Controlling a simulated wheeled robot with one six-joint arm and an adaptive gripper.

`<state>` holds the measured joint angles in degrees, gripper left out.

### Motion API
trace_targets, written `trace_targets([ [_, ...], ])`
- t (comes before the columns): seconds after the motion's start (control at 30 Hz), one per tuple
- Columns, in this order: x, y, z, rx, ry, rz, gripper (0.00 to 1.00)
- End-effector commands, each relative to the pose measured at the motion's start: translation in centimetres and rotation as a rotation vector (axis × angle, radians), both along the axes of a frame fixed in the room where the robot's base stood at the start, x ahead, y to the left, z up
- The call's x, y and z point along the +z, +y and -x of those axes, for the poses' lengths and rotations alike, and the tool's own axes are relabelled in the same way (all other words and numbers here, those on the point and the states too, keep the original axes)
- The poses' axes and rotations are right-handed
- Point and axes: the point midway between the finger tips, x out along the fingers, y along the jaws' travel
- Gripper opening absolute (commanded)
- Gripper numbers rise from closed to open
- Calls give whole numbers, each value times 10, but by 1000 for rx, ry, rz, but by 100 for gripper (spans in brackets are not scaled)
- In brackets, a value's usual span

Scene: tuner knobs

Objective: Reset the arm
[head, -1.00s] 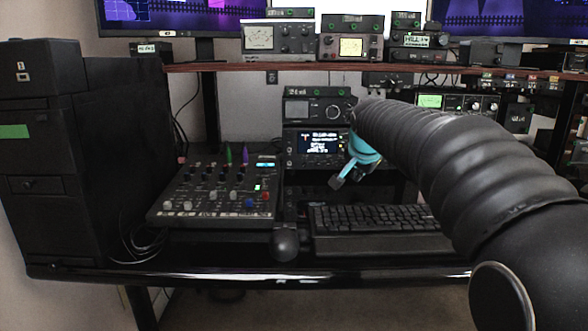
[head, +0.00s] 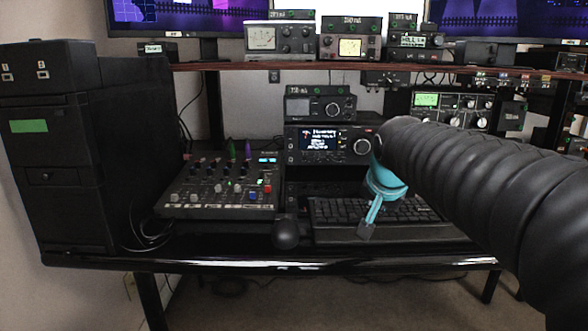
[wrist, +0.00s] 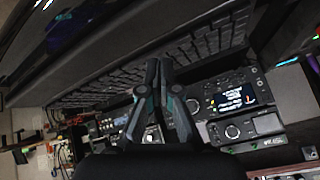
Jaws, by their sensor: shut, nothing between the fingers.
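My gripper (head: 368,222) shows in the head view at the end of my dark ribbed arm, with a teal section behind its fingers. It hangs in front of the keyboard (head: 335,233), pointing down and a little left. The fingers are together and hold nothing. In the wrist view the gripper (wrist: 158,65) is also shut, its tips in front of the keyboard (wrist: 190,45). The radio with a lit screen and a large knob (head: 318,141) stands behind, left of the arm. My arm hides part of the desk's right side.
A mixer with coloured knobs (head: 222,192) lies left of the keyboard. A black ball-like object (head: 286,234) sits near the desk's front edge (head: 230,264). A black tower cabinet (head: 60,190) stands at left. A shelf (head: 300,66) with meters and radios spans the back.

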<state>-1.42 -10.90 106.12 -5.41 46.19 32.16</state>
Motion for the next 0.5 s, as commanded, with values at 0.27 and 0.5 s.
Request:
trace_targets([
  [0.27, -50, -1, 122, 185, 91, 109, 0],
  [0.5, -108, 1, 211, 343, 160, 186, 0],
])
